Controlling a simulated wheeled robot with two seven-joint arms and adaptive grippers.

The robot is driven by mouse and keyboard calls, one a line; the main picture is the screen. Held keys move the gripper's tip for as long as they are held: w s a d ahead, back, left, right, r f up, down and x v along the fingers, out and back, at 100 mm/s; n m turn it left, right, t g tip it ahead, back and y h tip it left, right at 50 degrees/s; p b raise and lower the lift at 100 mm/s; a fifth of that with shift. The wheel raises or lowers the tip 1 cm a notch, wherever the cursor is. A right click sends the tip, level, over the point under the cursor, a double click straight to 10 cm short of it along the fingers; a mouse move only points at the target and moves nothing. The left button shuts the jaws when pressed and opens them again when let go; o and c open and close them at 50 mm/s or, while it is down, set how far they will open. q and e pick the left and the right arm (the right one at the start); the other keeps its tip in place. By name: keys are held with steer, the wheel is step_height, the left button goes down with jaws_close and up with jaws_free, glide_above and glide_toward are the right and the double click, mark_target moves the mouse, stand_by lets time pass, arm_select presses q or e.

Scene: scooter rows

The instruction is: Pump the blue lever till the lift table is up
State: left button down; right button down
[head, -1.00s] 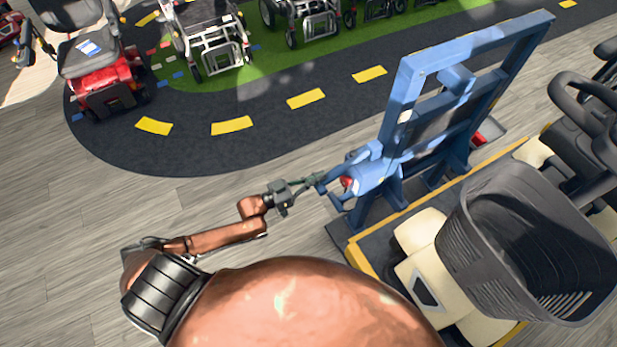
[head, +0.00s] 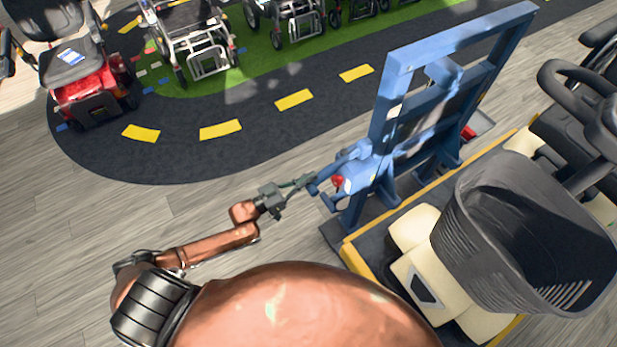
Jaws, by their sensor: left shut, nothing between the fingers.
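The blue lift table (head: 388,110) stands right of centre, its large blue frame tilted upright. A blue lever (head: 338,172) sticks out from its lower left side, with a small red part (head: 337,181) just below it. My left gripper (head: 306,181) is shut and empty, its dark fingers pointing right at the lever's outer end. The fingertips overlap the lever's end in the picture; I cannot tell whether they touch. My right gripper is not in view.
A scooter with a dark basket (head: 530,235) stands close at the right, by a yellow-edged platform (head: 350,257). A red scooter (head: 95,95) and several wheelchairs (head: 200,45) stand at the back. Wooden floor (head: 60,235) is clear at left.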

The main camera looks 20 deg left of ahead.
arm_select(q)
steer(key=r+p, duration=0.1)
steer(key=a+r+p, duration=0.1)
steer(key=r, duration=0.1)
steer(key=shift+s, duration=0.2)
steer(key=r+v, duration=0.1)
steer(key=v, duration=0.9)
steer(key=shift+a, duration=0.15)
